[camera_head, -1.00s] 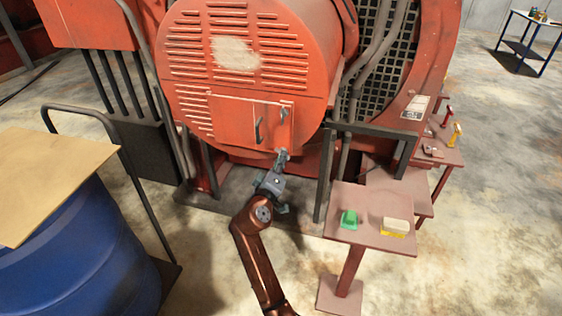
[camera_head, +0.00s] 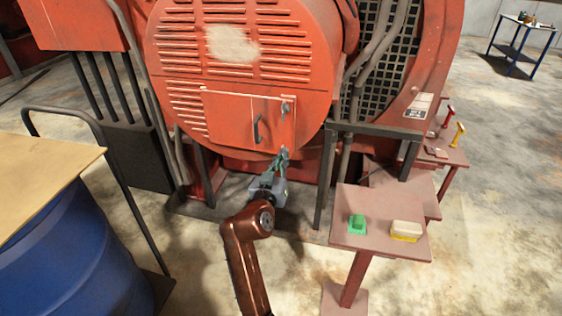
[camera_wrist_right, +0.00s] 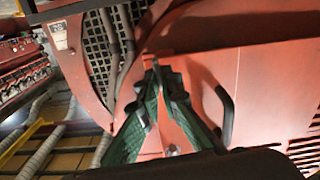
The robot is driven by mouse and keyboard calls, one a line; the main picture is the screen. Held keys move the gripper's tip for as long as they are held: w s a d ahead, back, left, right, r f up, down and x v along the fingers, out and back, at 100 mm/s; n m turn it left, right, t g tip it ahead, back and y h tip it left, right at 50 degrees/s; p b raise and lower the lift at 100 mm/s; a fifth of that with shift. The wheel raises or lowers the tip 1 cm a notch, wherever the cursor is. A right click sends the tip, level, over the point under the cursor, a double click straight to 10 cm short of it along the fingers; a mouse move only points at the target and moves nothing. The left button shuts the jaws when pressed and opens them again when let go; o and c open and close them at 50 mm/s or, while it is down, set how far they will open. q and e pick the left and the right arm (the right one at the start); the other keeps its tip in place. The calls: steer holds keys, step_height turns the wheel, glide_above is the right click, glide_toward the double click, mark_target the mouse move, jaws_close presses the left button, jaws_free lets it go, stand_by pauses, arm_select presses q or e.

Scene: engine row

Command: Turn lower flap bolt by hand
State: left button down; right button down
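The red flap (camera_head: 232,122) is on the lower front of the round red engine housing, with a dark handle (camera_head: 257,129). The upper bolt (camera_head: 286,108) is at its upper right corner. My right gripper (camera_head: 284,152) is at the flap's lower right corner, where it covers the lower bolt. In the right wrist view the fingers (camera_wrist_right: 158,72) come close together at their tips against the red panel. Whether they are closed on the bolt is hidden. The handle (camera_wrist_right: 225,115) and a round bolt head (camera_wrist_right: 172,149) also show there. My left gripper is out of view.
A small red stand (camera_head: 382,247) at right carries a green object (camera_head: 357,224) and a yellow-white block (camera_head: 406,231). A blue drum (camera_head: 65,255) with a board (camera_head: 40,180) on top stands at left. Dark frame posts (camera_head: 325,180) rise right of my gripper.

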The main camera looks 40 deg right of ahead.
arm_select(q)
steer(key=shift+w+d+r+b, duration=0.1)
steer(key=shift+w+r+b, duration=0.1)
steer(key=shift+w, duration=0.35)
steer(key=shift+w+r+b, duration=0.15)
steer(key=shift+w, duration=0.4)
arm_select(e)
steer(key=shift+f+m, duration=0.15)
steer(key=shift+m, duration=0.55)
steer(key=c, duration=2.2)
jaws_free()
steer(key=shift+o, duration=0.2)
step_height(320, 180, up, 10)
steer(key=shift+r, duration=0.1)
